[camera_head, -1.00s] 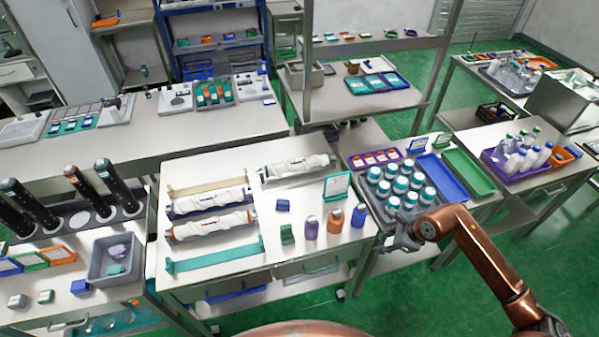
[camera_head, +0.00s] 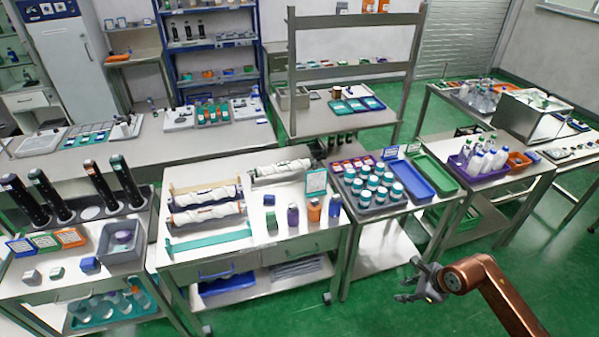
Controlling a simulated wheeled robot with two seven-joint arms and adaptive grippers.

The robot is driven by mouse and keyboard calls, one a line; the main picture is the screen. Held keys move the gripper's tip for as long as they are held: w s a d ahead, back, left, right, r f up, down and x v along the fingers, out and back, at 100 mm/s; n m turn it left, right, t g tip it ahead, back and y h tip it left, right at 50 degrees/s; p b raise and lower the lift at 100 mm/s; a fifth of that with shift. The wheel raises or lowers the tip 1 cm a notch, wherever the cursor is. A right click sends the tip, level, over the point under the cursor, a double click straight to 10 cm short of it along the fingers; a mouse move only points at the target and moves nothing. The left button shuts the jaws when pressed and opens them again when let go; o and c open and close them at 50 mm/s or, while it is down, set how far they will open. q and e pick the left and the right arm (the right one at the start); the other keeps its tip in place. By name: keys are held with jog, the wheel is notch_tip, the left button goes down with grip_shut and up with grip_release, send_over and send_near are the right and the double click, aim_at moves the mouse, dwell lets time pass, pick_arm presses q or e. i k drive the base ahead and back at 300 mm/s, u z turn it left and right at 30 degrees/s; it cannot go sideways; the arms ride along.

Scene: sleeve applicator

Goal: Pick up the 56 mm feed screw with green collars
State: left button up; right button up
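White screw-like rollers lie on the middle table. One (camera_head: 281,171) rests alone at the back in a grey holder; its end collars look dark, perhaps green, too small to tell. Another with blue collars (camera_head: 206,197) and one with orange collars (camera_head: 206,214) lie in racks to the left. A teal rack (camera_head: 209,241) at the front is empty. My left gripper is out of view.
Small bottles (camera_head: 314,210) stand at the middle table's right front. A grey tray of teal-capped jars (camera_head: 369,206), a blue tray (camera_head: 411,180) and a green tray (camera_head: 436,173) are to the right. Black cylinders (camera_head: 97,184) stand at left. Green floor (camera_head: 390,318) is free in front.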

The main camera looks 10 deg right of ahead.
aim_at(286, 166)
jog(key=z, duration=0.65)
jog(key=i, duration=2.15)
jog(key=u, duration=2.2)
